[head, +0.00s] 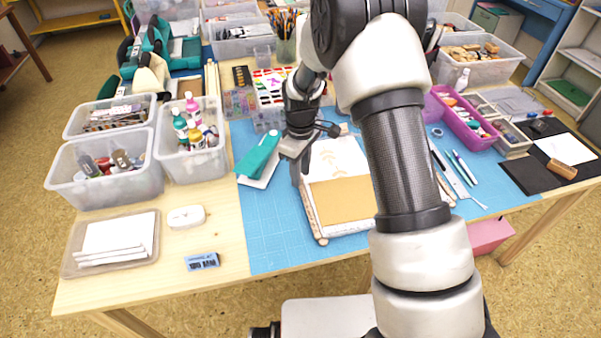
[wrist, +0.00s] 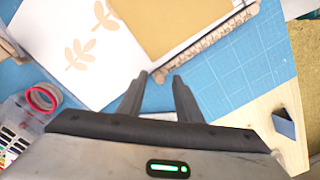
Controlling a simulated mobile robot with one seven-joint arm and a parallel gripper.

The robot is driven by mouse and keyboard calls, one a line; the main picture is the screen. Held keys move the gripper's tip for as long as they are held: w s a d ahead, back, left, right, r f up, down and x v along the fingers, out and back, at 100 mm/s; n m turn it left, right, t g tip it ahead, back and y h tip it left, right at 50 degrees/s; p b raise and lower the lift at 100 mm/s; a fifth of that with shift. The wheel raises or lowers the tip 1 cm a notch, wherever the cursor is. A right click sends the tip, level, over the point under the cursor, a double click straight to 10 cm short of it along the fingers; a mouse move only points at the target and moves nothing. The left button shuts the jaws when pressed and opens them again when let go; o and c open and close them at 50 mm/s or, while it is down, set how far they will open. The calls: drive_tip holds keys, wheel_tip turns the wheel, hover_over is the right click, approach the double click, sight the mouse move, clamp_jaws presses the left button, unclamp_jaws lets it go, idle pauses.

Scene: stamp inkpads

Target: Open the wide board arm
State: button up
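A board lies on the blue mat with a tan panel (head: 342,199) on its near part and a white sheet with tan leaf prints (head: 340,157) on its far part. A pale wooden strip (head: 313,218) runs along the board's left edge. The wrist view shows the tan panel (wrist: 165,22), the leaf-print sheet (wrist: 85,45) and the strip (wrist: 213,42). I cannot tell which part is the wide arm. My gripper (head: 303,178) is over the board's left edge. In the wrist view my gripper (wrist: 160,76) is open and empty, its fingertips near the strip's end. My arm hides the board's right side.
A teal-and-white item (head: 258,157) lies left of the board. A paint set (head: 272,88) stands behind. Clear bins (head: 190,163) and a blue box (head: 202,261) are at left. A purple tray (head: 462,115) and pens are at right. The mat's near-left area (head: 275,235) is free.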

drive_tip(key=shift+f, duration=0.1)
clamp_jaws()
drive_tip(key=shift+a, duration=0.1)
drive_tip(key=shift+s+a+n, duration=0.25)
drive_tip(key=shift+a+n, duration=0.45)
drive_tip(key=shift+a, duration=0.2)
drive_tip(key=s+a+n, duration=0.2)
drive_tip(key=a, duration=0.1)
drive_tip(key=s+a+n, duration=0.4)
drive_tip(key=a+n, duration=0.1)
drive_tip(key=shift+s+a, duration=0.1)
drive_tip(key=shift+a, duration=0.2)
drive_tip(key=s+a+n, duration=0.1)
drive_tip(key=s+n, duration=0.1)
drive_tip(key=s, duration=0.1)
drive_tip(key=s+a+n+p, duration=0.1)
drive_tip(key=s+n, duration=0.2)
drive_tip(key=s, duration=0.1)
drive_tip(key=s+a+n+p, duration=0.1)
drive_tip(key=s+n, duration=0.1)
drive_tip(key=s, duration=0.1)
drive_tip(key=shift+s+a, duration=0.25)
drive_tip(key=shift+s, duration=0.05)
drive_tip(key=shift+s+d+n, duration=0.1)
drive_tip(key=shift+s+n, duration=1)
drive_tip(key=shift+s, duration=0.2)
